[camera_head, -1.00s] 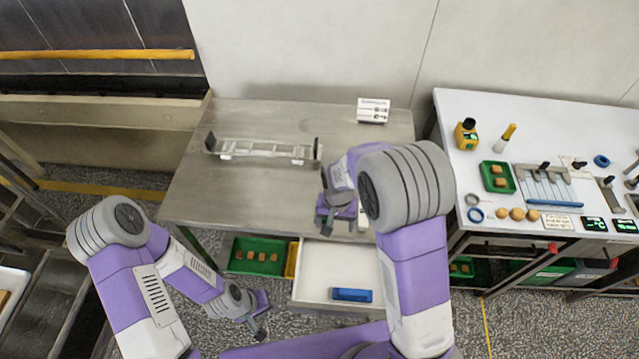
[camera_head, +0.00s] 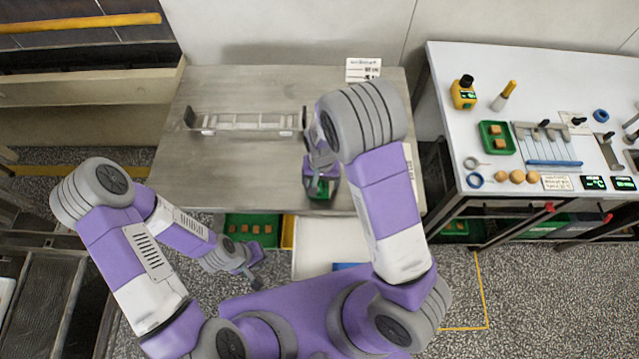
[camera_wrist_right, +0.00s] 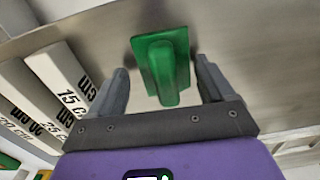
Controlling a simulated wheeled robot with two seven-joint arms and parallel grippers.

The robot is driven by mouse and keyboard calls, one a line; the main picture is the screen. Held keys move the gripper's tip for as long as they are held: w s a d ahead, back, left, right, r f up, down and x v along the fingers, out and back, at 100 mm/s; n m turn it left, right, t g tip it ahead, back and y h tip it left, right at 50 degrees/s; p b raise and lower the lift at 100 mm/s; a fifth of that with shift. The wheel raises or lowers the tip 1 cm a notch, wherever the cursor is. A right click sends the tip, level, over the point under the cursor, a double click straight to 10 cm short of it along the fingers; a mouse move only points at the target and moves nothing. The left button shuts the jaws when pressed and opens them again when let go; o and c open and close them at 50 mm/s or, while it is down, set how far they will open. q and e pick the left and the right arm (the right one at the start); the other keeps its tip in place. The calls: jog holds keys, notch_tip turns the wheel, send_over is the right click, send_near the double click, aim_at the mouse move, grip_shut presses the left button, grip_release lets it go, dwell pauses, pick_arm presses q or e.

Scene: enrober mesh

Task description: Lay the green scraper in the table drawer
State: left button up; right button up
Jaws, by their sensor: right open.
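The green scraper (camera_wrist_right: 163,65) shows in the right wrist view against the grey metal table (camera_head: 240,165). My right gripper (camera_wrist_right: 160,75) is open, with one finger on each side of the scraper's handle and gaps between. In the head view the right gripper (camera_head: 320,178) is at the table's front edge, and a bit of the green scraper (camera_head: 321,188) shows there.
A white rack (camera_head: 248,122) stands on the table, and a small sign (camera_head: 363,69) at its back. A green tray (camera_head: 250,228) with brown pieces is left of the drawer. A white bench (camera_head: 470,140) with tools stands at the right. The table's left part is clear.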

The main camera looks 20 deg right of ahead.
jog(key=shift+c, duration=0.4)
jog(key=c, duration=1.2)
